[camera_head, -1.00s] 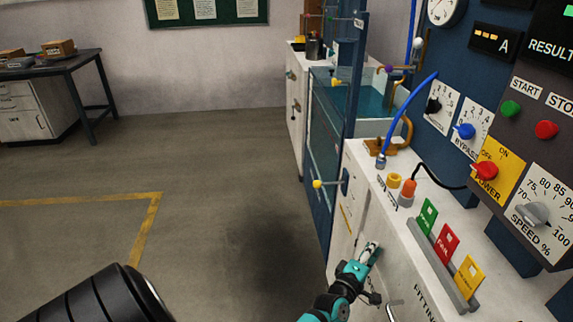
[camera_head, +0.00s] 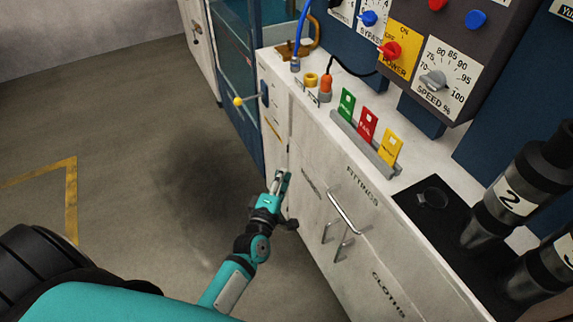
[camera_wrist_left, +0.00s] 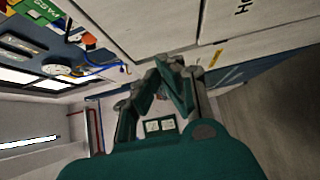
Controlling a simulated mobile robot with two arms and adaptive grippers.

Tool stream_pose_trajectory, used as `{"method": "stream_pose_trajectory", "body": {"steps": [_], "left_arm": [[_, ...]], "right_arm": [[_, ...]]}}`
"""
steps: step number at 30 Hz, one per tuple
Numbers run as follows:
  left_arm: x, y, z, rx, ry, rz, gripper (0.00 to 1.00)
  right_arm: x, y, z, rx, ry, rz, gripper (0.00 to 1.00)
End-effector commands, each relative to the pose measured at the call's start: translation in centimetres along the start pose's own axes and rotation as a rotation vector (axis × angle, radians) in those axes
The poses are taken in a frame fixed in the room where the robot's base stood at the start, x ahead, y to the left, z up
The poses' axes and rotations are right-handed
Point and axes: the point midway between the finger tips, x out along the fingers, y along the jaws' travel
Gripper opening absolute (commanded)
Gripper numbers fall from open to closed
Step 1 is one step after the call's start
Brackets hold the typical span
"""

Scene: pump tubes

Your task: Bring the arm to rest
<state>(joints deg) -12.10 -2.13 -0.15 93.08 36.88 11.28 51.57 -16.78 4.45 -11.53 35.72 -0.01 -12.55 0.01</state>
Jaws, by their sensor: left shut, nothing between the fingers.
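My left gripper (camera_head: 280,183) is teal and grey. In the head view it hangs low in front of the white cabinet (camera_head: 322,163), close to its front near the drawer marked FITTINGS. Its fingers are together with nothing between them. In the left wrist view the fingers (camera_wrist_left: 168,82) also show with nothing held. I cannot tell whether the fingertips touch the cabinet front. My right gripper is not in these views.
A metal handle (camera_head: 343,209) sticks out of the cabinet beside the gripper. A yellow-knobbed lever (camera_head: 239,101) projects further back. Green, red and yellow cards stand in a rack (camera_head: 365,143) on the worktop. Dark numbered cylinders (camera_head: 506,197) stand at right. The floor (camera_head: 140,150) at left is clear.

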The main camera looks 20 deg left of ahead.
Motion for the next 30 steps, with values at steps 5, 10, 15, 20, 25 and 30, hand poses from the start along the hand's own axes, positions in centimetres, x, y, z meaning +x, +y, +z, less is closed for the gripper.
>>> {"method": "stream_pose_trajectory", "body": {"steps": [5,10,15,20,25,30], "left_arm": [[-1.0,0.1,0.0,0.000,0.000,0.001,0.00],[-1.1,-0.4,0.1,0.013,-0.006,-0.010,0.00],[-2.8,-6.2,1.6,0.192,-0.081,-0.151,0.00],[-8.1,-16.6,3.1,0.521,-0.263,-0.388,0.00],[-16.9,-26.3,3.0,0.861,-0.524,-0.610,0.00],[-27.6,-33.4,0.8,1.158,-0.837,-0.789,0.00]], "right_arm": [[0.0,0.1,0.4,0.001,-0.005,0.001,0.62],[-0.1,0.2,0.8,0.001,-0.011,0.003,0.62],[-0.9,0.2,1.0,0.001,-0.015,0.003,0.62],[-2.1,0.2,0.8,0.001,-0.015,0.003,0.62],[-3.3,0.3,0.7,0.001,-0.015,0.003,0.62],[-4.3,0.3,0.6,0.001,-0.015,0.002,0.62]]}}
